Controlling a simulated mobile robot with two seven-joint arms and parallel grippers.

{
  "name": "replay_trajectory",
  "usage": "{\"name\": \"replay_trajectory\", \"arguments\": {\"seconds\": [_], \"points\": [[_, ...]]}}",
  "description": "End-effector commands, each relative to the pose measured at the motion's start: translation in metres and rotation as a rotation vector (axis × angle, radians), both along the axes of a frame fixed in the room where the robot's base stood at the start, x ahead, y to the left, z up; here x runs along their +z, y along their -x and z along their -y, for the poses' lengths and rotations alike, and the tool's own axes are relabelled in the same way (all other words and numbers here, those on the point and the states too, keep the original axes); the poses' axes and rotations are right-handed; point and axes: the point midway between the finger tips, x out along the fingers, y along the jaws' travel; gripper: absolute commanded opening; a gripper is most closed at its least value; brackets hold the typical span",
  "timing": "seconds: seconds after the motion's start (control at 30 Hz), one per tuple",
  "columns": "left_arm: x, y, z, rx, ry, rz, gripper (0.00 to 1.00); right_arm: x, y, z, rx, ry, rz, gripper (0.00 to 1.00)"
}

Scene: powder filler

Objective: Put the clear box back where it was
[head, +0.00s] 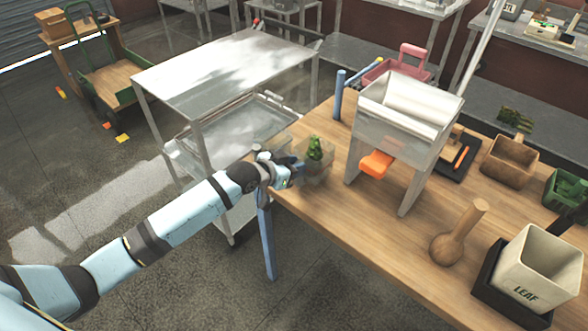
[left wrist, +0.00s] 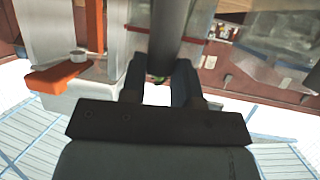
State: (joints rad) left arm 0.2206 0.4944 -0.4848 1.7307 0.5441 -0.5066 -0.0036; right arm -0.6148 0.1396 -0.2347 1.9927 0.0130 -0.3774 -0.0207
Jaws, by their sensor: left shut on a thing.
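The clear box (head: 321,172) is a see-through container at the left end of the wooden table, with a green plant-like thing (head: 315,148) showing at it. My left gripper (head: 292,172) is at the box's left side and is shut on it. My right gripper is not in view.
The powder filler (head: 405,108) with its orange lever (head: 375,164) stands right of the box. A wooden pestle (head: 458,232) and a LEAF bin (head: 537,268) are nearer the front. A metal cart (head: 225,70) stands left of the table (head: 345,215), whose front middle is clear.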

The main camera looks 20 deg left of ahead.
Motion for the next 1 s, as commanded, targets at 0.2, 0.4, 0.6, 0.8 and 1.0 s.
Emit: {"name": "replay_trajectory", "arguments": {"seconds": [0.2,0.4,0.6,0.8,1.0], "points": [[-0.017,0.000,0.000,0.000,0.001,0.000,0.00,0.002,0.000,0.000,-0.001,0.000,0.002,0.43],[-0.018,0.000,0.000,0.000,0.000,0.001,0.00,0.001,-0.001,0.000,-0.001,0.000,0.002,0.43],[-0.021,0.000,0.000,0.001,0.000,0.000,0.52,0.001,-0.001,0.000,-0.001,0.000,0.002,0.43],[-0.021,0.000,0.000,0.001,0.000,0.000,0.54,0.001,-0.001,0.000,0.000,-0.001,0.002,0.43],[-0.017,0.004,-0.003,0.001,-0.001,-0.002,0.54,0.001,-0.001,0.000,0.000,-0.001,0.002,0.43]]}}
